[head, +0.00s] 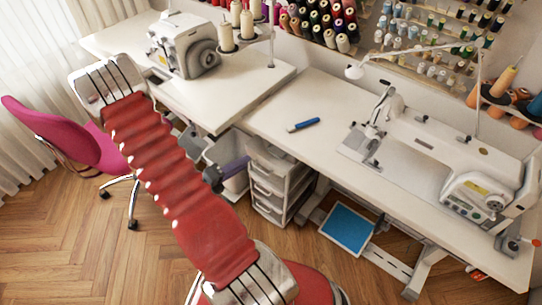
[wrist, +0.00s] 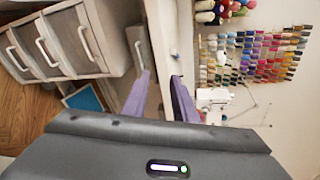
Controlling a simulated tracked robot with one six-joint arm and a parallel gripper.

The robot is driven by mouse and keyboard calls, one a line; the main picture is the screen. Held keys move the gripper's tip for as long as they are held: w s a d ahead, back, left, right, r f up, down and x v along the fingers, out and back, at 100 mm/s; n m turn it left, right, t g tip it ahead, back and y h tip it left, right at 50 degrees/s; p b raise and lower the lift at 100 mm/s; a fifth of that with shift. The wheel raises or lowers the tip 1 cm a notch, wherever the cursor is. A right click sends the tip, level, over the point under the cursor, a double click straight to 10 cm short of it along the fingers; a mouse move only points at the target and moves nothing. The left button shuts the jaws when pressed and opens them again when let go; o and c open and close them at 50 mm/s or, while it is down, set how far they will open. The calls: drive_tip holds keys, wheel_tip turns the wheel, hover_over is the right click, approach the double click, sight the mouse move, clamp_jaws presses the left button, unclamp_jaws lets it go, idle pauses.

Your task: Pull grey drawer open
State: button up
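A small drawer unit with several stacked grey-fronted drawers (head: 268,190) and pale frame stands under the white table in the head view. In the wrist view the drawer fronts (wrist: 28,55) with pale bar handles lie at the left, on their side, and look shut. A further grey front with a handle (wrist: 139,48) shows beyond the finger tips. My gripper (wrist: 160,75) has two purple fingers, apart with nothing between them. In the head view my gripper (head: 246,160) is beside the unit's upper left, partly hidden by my arm. I cannot tell whether it touches anything.
The white tabletop (head: 310,95) carries a sewing machine (head: 480,190) and a blue tool (head: 303,125). A blue pad (head: 347,229) lies low, right of the drawers. A pink chair (head: 70,140) stands left. Wooden floor (head: 130,260) is free in front.

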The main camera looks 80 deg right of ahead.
wheel_tip(320, 180, down, 6)
drive_tip(key=s+d+n+t, duration=0.1)
drive_tip(key=n, duration=0.3)
drive_tip(key=shift+s+f+n+t+h, duration=0.25)
drive_tip(key=shift+s+n+t+h, duration=0.05)
drive_tip(key=shift+s+h, duration=0.1)
drive_tip(key=shift+d, duration=0.1)
drive_tip(key=x, duration=1.3)
drive_tip(key=shift+s+d, duration=0.25)
clamp_jaws()
drive_tip(key=shift+f, duration=0.15)
idle(0.8)
